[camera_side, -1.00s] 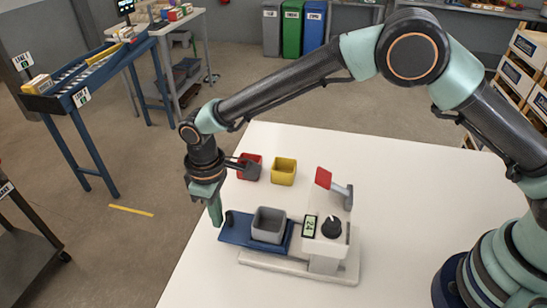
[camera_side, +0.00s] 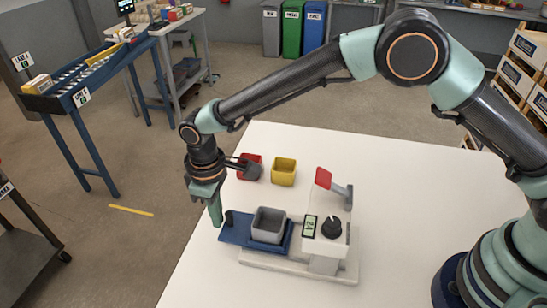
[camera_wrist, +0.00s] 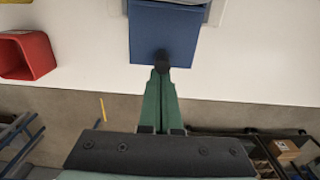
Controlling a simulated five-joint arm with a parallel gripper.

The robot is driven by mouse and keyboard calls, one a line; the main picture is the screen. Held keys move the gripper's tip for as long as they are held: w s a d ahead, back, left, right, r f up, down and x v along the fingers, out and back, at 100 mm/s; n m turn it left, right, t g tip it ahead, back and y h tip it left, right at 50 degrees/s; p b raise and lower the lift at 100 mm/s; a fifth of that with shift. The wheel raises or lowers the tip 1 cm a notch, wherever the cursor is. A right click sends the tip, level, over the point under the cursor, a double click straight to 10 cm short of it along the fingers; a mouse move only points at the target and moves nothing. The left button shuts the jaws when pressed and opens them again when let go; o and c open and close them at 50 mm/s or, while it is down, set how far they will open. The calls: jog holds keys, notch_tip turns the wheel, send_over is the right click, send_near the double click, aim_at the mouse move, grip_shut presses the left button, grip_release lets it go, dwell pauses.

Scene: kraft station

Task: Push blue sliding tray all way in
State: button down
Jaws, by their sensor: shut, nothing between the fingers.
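The blue sliding tray (camera_side: 241,229) sticks out to the left of the white machine (camera_side: 325,250) in the side view. A grey bin (camera_side: 268,225) sits on it, and a dark knob (camera_side: 229,218) stands at its outer end. The tray also shows at the top of the wrist view (camera_wrist: 163,35), with the knob (camera_wrist: 161,58) at its near edge. My gripper (camera_side: 215,214) is shut and empty, with its green fingers pointing down just left of the tray's outer end. In the wrist view the fingertips (camera_wrist: 161,76) are at the knob; I cannot tell if they touch it.
A red bin (camera_side: 250,165) and a yellow bin (camera_side: 284,171) stand behind the tray on the white table (camera_side: 400,200). The machine carries a dial (camera_side: 331,227), a small display (camera_side: 309,227) and a red-ended lever (camera_side: 323,178). The table's left edge lies close to my gripper.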

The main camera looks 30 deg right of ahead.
aim_at(257, 222)
jog(key=shift+s, duration=0.1)
dwell(0.3)
jog(key=shift+s+d, duration=0.9)
jog(key=shift+d, duration=0.1)
jog(key=shift+s+d, duration=0.1)
jog(key=shift+s+d, duration=1.1)
dwell(0.6)
jog(key=shift+s+d, duration=0.95)
jog(key=shift+s, duration=0.05)
jog(key=shift+s+d, duration=0.15)
dwell(0.6)
jog(key=shift+w+a, duration=0.25)
jog(key=shift+w+r, duration=0.1)
